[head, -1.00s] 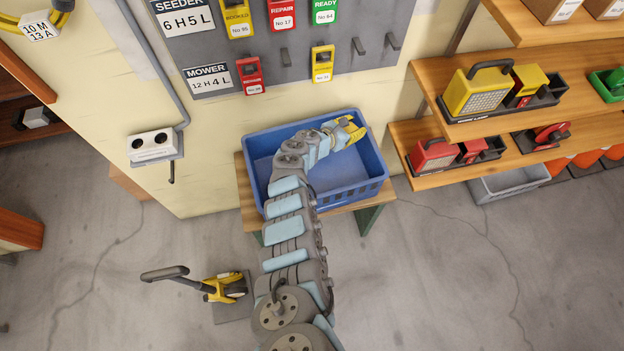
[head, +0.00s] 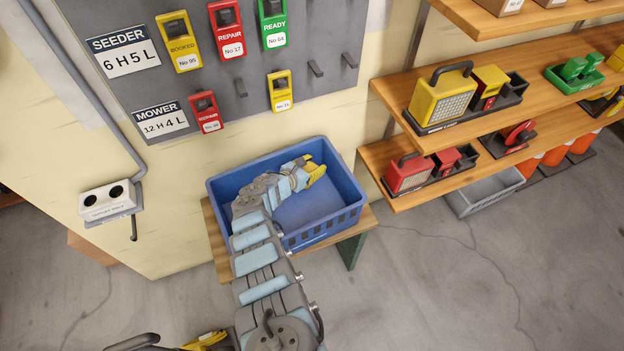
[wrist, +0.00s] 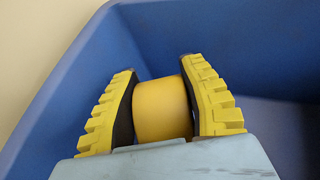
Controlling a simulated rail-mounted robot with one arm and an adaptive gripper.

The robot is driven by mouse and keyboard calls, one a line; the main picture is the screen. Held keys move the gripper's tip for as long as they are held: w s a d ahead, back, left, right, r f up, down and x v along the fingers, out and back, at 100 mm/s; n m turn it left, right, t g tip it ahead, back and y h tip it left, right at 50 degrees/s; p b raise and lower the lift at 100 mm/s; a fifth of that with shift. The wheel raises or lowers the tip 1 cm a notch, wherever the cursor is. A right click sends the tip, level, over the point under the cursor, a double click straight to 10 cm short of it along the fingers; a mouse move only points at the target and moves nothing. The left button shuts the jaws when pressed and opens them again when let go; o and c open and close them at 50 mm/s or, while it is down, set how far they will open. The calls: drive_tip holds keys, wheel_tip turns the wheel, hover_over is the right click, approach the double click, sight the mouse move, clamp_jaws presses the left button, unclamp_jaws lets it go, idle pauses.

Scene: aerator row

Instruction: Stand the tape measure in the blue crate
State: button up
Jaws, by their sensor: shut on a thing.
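The blue crate (head: 345,218) stands open on a small wooden bench in the head view. Its blue walls (wrist: 50,90) also surround my gripper in the wrist view. My gripper (head: 318,170) is over the crate's interior, towards its back right corner. In the wrist view, the two yellow ribbed fingers of my gripper (wrist: 163,108) are shut on a rounded yellow thing, which I take to be the tape measure (wrist: 163,108). Its lower part is hidden by my wrist, and I cannot tell whether it touches the crate floor.
The bench (head: 222,262) stands against the cream wall. A tag board (head: 240,100) hangs above the crate. Shelves (head: 400,125) with lamps stand to the right. A socket box (head: 108,198) is on the wall at left. The visible crate floor looks empty.

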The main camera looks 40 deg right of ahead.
drive_tip(key=shift+f+b, duration=1.85)
drive_tip(key=shift+f, duration=0.4)
drive_tip(key=shift+w, duration=0.1)
drive_tip(key=shift+f, duration=0.1)
drive_tip(key=o, duration=1.2)
drive_tip(key=shift+c, duration=0.2)
